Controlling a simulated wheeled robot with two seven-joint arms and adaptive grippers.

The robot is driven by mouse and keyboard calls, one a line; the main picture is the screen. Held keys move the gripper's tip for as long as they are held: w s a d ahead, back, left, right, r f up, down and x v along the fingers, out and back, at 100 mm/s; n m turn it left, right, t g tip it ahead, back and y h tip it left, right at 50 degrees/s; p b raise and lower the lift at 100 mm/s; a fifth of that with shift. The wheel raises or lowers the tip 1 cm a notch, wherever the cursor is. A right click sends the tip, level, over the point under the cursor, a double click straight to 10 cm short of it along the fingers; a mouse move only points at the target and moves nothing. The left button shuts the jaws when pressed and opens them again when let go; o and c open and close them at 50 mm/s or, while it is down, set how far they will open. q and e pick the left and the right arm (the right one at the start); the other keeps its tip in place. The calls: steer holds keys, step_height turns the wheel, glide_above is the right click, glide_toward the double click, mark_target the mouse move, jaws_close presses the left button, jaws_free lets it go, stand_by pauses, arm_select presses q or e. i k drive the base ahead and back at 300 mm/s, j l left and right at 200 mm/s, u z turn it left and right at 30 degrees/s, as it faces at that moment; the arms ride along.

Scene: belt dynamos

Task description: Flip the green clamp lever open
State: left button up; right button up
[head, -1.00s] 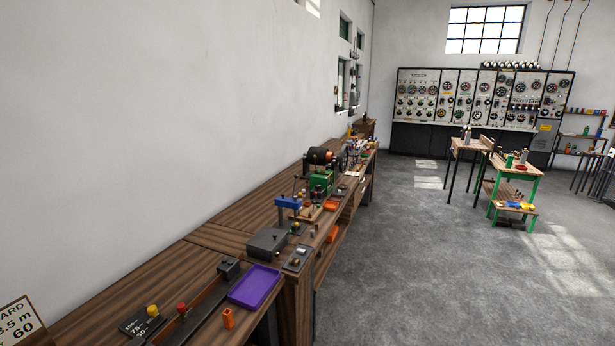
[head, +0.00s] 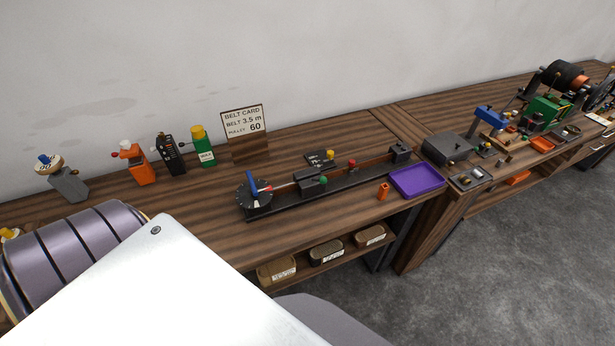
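A long black rail device (head: 350,187) lies on the wooden bench in the middle of the head view. A small green knob (head: 323,181) sits on the dark sliding block (head: 312,187) of this device. It looks like the end of the green clamp lever, but it is too small to tell how the lever lies. A round dial with a blue handle (head: 253,186) is at the rail's left end. A red knob (head: 352,163) stands farther right along the rail. Neither of my grippers is in view.
Labelled bins (head: 326,252) sit on the shelf below. Large pale parts block the lower left.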

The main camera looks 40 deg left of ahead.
mark_target(322, 179)
steer(key=u, duration=0.95)
